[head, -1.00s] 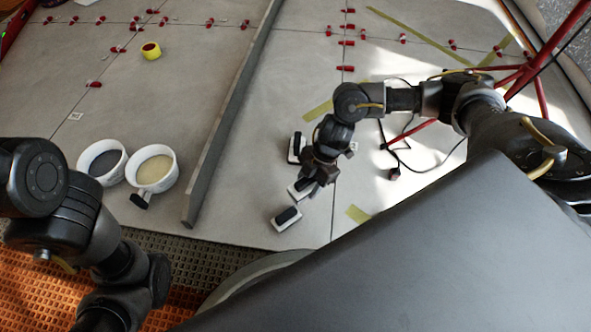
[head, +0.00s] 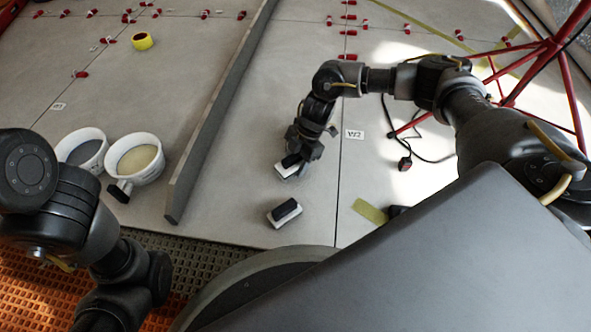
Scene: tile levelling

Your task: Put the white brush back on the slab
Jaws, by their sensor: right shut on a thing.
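The white brush (head: 285,171), a white block with a black grip, is in the jaws of my right gripper (head: 293,158). The gripper points down over the grey slab (head: 235,205) and hides part of the brush. I cannot tell whether the brush touches the slab. A second white block with a black grip (head: 284,213) lies on the slab, nearer and apart from the gripper. My left arm shows at the lower left, but its gripper is out of view.
A long grey bar (head: 215,125) lies left of the right gripper. Two white buckets (head: 137,159) (head: 81,150) and a yellow roll (head: 142,41) are farther left. A black cable with a red plug (head: 404,163) and a red stand (head: 540,70) are at the right.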

